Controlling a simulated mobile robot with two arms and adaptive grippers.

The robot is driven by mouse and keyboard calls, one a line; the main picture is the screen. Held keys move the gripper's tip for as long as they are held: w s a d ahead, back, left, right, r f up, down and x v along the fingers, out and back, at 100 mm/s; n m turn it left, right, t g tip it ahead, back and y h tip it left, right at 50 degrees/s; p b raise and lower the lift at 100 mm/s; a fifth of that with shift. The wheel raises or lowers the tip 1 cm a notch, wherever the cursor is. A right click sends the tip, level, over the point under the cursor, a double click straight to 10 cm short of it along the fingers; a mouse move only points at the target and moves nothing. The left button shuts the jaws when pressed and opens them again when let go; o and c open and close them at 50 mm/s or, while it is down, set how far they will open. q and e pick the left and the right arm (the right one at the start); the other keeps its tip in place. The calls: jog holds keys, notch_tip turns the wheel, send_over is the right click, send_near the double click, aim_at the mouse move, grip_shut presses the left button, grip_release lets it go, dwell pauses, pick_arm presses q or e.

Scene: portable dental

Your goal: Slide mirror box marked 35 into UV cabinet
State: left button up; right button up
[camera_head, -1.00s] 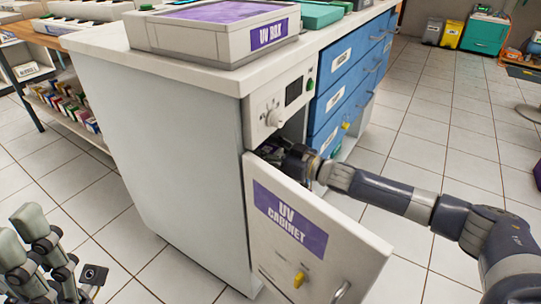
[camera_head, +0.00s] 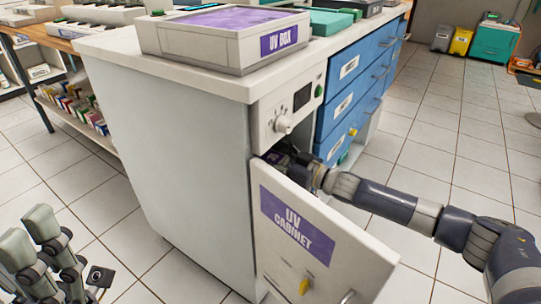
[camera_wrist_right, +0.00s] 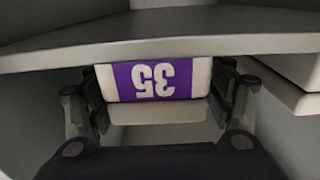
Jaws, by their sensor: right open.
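The box marked 35 (camera_wrist_right: 190,78) is white with a purple label, whose number reads upside down in the right wrist view. My right gripper (camera_wrist_right: 157,92) is open, with one finger on each side of the box; I cannot tell whether they touch it. In the head view my right arm reaches in behind the open door of the UV cabinet (camera_head: 175,165), and the box is hidden there. The cabinet door (camera_head: 345,250) is white with a purple label and a yellow piece. My left gripper (camera_head: 28,238) is open and empty at the lower left.
A grey panel edge (camera_wrist_right: 160,48) crosses the wrist view just above the box. The UV box (camera_head: 220,50) stands on the counter above the cabinet. Blue drawers (camera_head: 345,100) lie beyond my right arm.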

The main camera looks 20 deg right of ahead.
jog(key=v, duration=1.2)
jog(key=shift+w+d+r, duration=0.1)
